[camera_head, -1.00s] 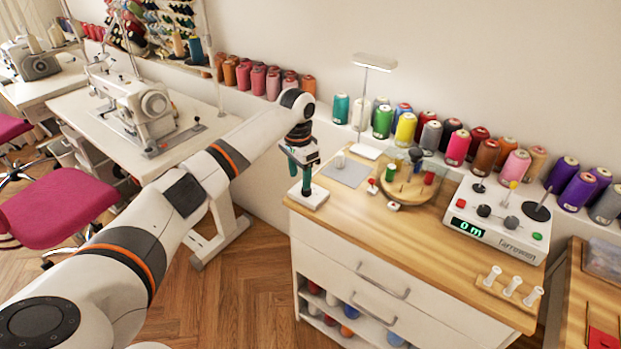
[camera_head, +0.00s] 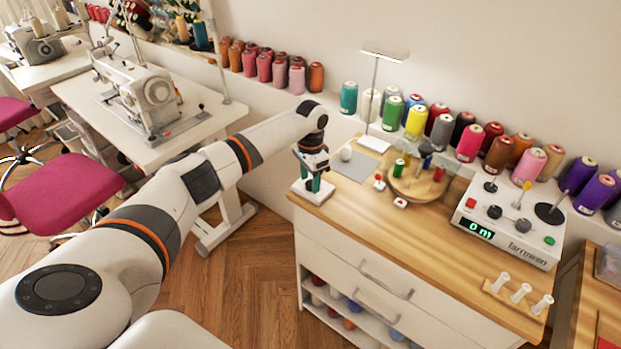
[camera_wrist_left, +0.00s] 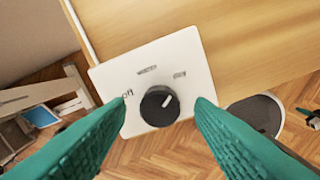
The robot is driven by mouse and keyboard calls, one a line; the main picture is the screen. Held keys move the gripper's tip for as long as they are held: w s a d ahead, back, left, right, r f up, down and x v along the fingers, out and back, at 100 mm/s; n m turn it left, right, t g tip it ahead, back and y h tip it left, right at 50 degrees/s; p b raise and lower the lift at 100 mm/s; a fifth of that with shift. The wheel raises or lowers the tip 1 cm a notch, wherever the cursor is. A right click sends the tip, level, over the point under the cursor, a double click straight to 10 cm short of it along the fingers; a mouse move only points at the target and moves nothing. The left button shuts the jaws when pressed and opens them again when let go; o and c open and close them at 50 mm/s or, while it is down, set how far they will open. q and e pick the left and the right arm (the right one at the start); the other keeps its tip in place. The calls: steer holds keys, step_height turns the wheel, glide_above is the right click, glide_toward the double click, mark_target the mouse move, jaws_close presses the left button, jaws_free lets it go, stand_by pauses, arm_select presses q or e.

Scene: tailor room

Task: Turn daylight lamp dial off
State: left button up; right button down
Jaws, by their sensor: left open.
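A white control box (camera_head: 317,196) sits at the left front corner of the wooden tabletop. In the left wrist view its black round dial (camera_wrist_left: 160,106) has a white mark pointing to the upper right. The word "off" (camera_wrist_left: 128,93) is printed left of the dial. My left gripper (camera_head: 313,184) points down over the box, its green fingers open. In the left wrist view the fingertips lie on either side of the dial, apart from it. The daylight lamp (camera_head: 385,51) stands at the back on a thin post. My right gripper is not in view.
A grey mat (camera_head: 353,166), a round wooden spool holder (camera_head: 410,192) and a white winding machine (camera_head: 508,228) stand to the right on the tabletop. Thread cones line the ledge behind. A sewing machine table (camera_head: 150,145) is at left.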

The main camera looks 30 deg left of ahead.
arm_select(q)
steer(key=shift+f, duration=0.35)
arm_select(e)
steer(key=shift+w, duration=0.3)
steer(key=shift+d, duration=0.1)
